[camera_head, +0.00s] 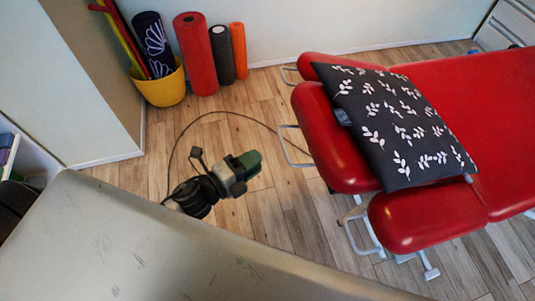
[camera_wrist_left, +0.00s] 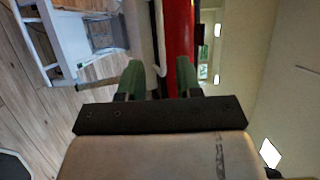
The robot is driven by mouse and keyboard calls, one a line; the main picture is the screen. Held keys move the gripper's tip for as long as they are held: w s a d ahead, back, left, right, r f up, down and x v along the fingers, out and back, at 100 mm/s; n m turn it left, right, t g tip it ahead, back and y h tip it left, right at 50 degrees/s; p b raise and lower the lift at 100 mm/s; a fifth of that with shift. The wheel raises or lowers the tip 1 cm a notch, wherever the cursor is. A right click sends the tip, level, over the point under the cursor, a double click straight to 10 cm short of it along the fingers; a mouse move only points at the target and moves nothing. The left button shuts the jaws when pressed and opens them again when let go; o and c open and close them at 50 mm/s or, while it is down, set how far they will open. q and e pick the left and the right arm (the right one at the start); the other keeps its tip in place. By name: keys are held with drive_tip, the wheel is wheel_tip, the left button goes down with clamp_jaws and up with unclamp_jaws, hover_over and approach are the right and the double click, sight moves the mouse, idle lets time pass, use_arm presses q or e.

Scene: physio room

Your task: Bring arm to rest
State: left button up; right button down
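My left gripper (camera_head: 250,163) is in the middle of the head view, above the wooden floor and left of the red treatment table. Its dark wrist and part of my left arm show behind it; the rest of the arm is hidden by a pale surface in front. In the left wrist view the two green fingers of my left gripper (camera_wrist_left: 160,78) stand apart with nothing held between them. My right gripper is in neither view.
The red treatment table (camera_head: 502,82) bears a dark leaf-patterned cushion (camera_head: 405,125). A yellow bucket (camera_head: 161,88), a red roller (camera_head: 196,55) and thinner rollers stand by the wall. A cable curves over the floor. A pale scratched surface (camera_head: 130,245) fills the lower left.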

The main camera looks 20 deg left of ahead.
use_arm(q)
drive_tip(key=shift+s+a, duration=0.4)
drive_tip(key=shift+s, duration=0.15)
drive_tip(key=s+a+f+n+g+y, duration=0.1)
drive_tip(key=s+a+f+n+y, duration=0.2)
drive_tip(key=f, duration=0.6)
drive_tip(key=a+f+n+g+y, duration=0.2)
drive_tip(key=f+n, duration=0.3)
drive_tip(key=f, duration=0.3)
drive_tip(key=s+a+f+n+g+y, duration=0.1)
drive_tip(key=s+a+f+n+y, duration=0.2)
drive_tip(key=f, duration=0.6)
drive_tip(key=s+f+n+g, duration=0.5)
drive_tip(key=s+f, duration=0.4)
drive_tip(key=s, duration=0.3)
drive_tip(key=s+d+f+n+g+y, duration=0.1)
drive_tip(key=s+f+n+g, duration=0.3)
drive_tip(key=s, duration=0.8)
wheel_tip(320, 180, down, 5)
drive_tip(key=shift+s+d+r+n+g+y, duration=0.1)
drive_tip(key=shift+s+d+n+g+y, duration=0.25)
drive_tip(key=shift+n, duration=0.85)
drive_tip(key=shift+w, duration=0.15)
